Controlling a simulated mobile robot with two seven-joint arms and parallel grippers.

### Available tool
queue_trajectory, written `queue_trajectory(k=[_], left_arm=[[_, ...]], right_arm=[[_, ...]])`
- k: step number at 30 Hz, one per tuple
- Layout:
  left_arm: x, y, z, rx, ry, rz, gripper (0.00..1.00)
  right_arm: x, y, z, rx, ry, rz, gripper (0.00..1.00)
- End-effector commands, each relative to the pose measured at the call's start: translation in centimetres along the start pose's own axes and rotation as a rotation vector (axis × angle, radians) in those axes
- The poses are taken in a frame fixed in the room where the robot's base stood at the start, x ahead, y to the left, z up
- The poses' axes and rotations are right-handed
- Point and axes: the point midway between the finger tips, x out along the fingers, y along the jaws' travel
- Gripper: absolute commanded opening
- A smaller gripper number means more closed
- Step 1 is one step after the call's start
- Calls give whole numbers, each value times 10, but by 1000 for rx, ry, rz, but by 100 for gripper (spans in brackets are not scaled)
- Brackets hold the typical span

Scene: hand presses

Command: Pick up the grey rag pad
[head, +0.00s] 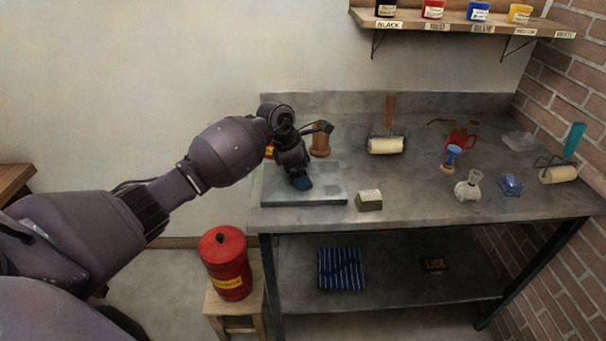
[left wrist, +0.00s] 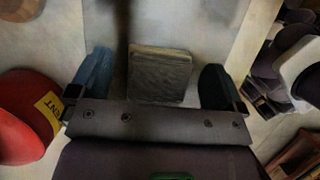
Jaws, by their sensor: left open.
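The grey rag pad (left wrist: 160,74) is a squarish, layered dark grey block in the left wrist view. It lies between the two fingers of my left gripper (left wrist: 155,80), with a gap on either side. My left gripper is open, with a blue finger on the left and a darker one on the right. In the head view my left gripper (head: 298,183) points down over the flat grey slab (head: 328,192) at the table's left end. The pad cannot be made out there, apparently hidden by the gripper. My right gripper is not in view.
A small speckled block (head: 369,200) stands right of the slab. A wooden-handled roller (head: 386,146) and a brown wooden piece (head: 320,143) are behind. A red can (head: 226,262) stands on a stool at the front left. The table's middle front is clear.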

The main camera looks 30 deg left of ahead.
Motion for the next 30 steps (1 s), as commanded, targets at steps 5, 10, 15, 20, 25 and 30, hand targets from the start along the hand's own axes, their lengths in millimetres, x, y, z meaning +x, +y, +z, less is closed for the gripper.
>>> queue_trajectory(k=[5,10,15,20,25,30], left_arm=[[0,0,0,0,0,0,76],[0,0,0,0,0,0,50],[0,0,0,0,0,0,39],[-3,0,1,1,0,1,39],[-20,1,8,1,0,3,39],[-55,1,22,3,0,6,39]], right_arm=[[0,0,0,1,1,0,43],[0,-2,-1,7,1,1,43],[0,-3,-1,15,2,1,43],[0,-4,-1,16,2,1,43],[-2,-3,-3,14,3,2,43],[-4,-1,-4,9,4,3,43]])
